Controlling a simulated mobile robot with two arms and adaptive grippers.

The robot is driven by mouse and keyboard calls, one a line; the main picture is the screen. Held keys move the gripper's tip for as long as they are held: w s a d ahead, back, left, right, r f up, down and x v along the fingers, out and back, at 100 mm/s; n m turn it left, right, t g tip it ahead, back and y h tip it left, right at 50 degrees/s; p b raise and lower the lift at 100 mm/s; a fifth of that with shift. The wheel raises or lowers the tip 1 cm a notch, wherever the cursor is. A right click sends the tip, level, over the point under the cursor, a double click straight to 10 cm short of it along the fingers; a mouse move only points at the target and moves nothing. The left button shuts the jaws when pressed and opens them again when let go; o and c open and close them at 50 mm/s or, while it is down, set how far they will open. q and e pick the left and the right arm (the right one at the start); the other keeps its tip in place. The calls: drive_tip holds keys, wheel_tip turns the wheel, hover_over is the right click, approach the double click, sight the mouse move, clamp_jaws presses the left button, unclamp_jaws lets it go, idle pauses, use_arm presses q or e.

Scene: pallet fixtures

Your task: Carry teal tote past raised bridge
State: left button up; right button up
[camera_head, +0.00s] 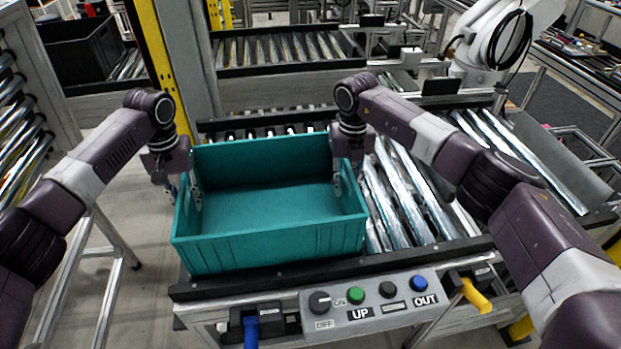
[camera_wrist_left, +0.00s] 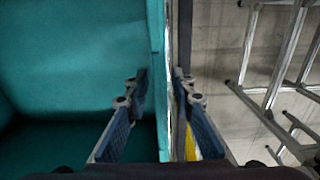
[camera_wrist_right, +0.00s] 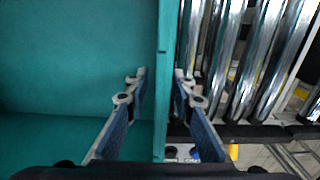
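The teal tote (camera_head: 270,243) is empty and sits upright at the left end of the roller conveyor. My left gripper (camera_head: 184,192) is at its left wall; in the left wrist view the fingers (camera_wrist_left: 160,78) stand either side of the wall, with gaps. My right gripper (camera_head: 346,180) is at the right wall; in the right wrist view its fingers (camera_wrist_right: 160,78) straddle that wall (camera_wrist_right: 162,100), also with gaps. Both are open. I cannot tell for sure which part is the raised bridge.
Bare rollers (camera_head: 400,205) lie right of the tote, with a sloping grey plate (camera_head: 555,160) further right. A control panel (camera_head: 372,302) with knob and buttons is in front. A yellow post (camera_head: 160,60) stands behind left, and a black bin (camera_head: 80,48) at far left.

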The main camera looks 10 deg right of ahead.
use_arm(q)
wheel_tip(320, 180, up, 11)
drive_tip(key=shift+f, duration=0.2)
drive_tip(key=shift+r, duration=0.15)
use_arm(e)
drive_tip(key=shift+r, duration=0.15)
wheel_tip(320, 180, up, 12)
drive_tip(key=shift+f, duration=0.15)
use_arm(q)
drive_tip(key=shift+s, duration=0.1)
